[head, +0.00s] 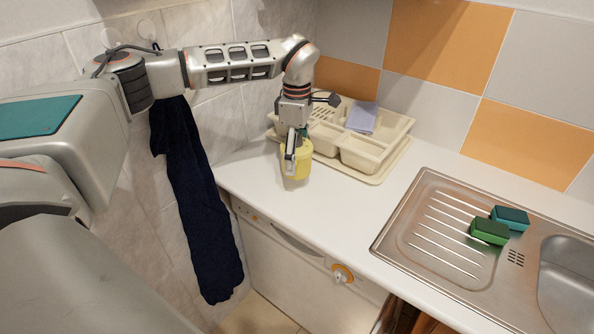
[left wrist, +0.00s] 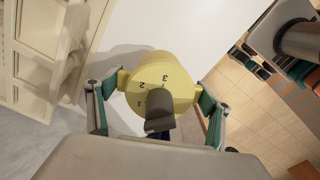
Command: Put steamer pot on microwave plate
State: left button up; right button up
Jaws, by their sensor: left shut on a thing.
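A yellow round pot-like thing (head: 298,167), which I take as the steamer pot, is at the front of the dish rack over the white worktop. In the left wrist view the pot (left wrist: 160,73) shows a flat yellow top with the numbers 1, 2, 3 and a grey knob. My left gripper (head: 291,150) comes from above and is shut on the pot, one finger at each side; its fingers also show in the left wrist view (left wrist: 160,88). I cannot tell whether the pot touches the worktop. No microwave plate is in view. My right gripper is not in view.
A cream dish rack (head: 362,158) with a lilac cloth (head: 362,117) stands behind the pot. A steel sink (head: 425,215) with two green sponges (head: 490,231) is at the right. A dark towel (head: 203,205) hangs at the left. The worktop (head: 335,215) between is clear.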

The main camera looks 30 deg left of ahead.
pick_arm(q)
jog(key=shift+w+f, duration=0.1)
jog(key=shift+f, duration=2.9)
jog(key=o, duration=1.6)
jog(key=shift+f, duration=0.1)
